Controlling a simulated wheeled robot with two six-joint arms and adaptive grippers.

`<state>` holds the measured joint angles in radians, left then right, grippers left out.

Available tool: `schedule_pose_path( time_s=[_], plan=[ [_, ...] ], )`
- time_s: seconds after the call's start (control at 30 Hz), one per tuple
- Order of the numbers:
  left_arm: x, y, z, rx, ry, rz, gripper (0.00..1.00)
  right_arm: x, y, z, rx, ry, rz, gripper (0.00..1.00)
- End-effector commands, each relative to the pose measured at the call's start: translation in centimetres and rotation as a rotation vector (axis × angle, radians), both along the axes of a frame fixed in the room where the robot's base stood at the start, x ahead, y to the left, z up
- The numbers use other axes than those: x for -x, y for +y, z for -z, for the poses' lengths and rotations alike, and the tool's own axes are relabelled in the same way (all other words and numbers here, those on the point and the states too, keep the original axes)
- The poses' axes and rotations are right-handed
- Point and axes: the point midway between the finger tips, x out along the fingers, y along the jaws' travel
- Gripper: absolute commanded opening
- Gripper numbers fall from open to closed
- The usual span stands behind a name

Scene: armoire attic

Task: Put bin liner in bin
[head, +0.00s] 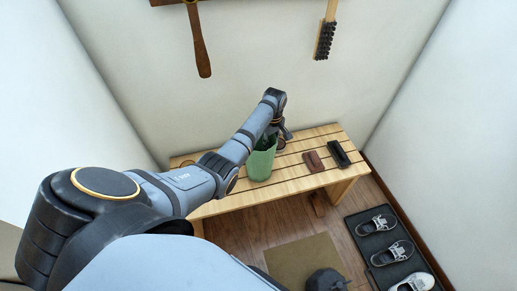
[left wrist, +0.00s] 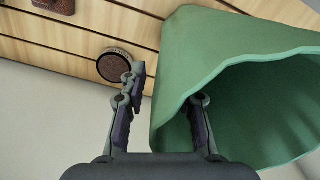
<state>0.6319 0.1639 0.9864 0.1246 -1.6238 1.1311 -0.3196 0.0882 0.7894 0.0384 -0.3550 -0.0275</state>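A green bin-like container (head: 260,165) with an open top and a wavy rim stands on the slatted wooden bench. It fills the right of the left wrist view (left wrist: 190,50), its dark mouth facing the camera. My left gripper (head: 281,137) is at its rim in the head view, partly hidden by my arm. In the left wrist view its fingers (left wrist: 165,115) are spread apart. The left finger is outside the green wall, the right finger at the mouth. I cannot make out a liner separate from the green container. I cannot identify my right gripper.
The bench (head: 240,203) also bears a brown brush (head: 313,161), a black brush (head: 339,154) and a round tin (left wrist: 115,65). Shoes (head: 388,252) lie on a dark tray at the right. A mat (head: 300,258) lies on the floor. Tools hang on the wall.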

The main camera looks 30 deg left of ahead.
Motion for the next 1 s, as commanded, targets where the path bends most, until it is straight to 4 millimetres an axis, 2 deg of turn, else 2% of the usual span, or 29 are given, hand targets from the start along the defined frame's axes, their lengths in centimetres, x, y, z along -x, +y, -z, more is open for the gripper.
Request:
schedule_pose_path(
  time_s=[0.17, 0.4, 0.83, 1.0],
  plan=[
    [0.0, 0.0, 0.0, 0.0, -0.001, 0.0, 0.31, 0.1, 0.0, 0.0, 0.001, 0.001, -0.001, 0.28],
    [0.0, 0.0, 0.0, 0.0, 0.0, 0.0, 0.01, 0.0, 0.2, -0.2, 0.007, -0.002, -0.001, 0.28],
    [0.0, 0.0, 0.0, 0.0, -0.001, 0.0, 0.0, 0.1, 0.2, -0.2, 0.006, -0.001, -0.001, 0.28],
    [-0.1, 0.0, -1.1, 0.001, -0.002, 0.0, 0.0, 0.2, 0.2, -0.5, 0.006, -0.002, -0.001, 0.28]
  ],
)
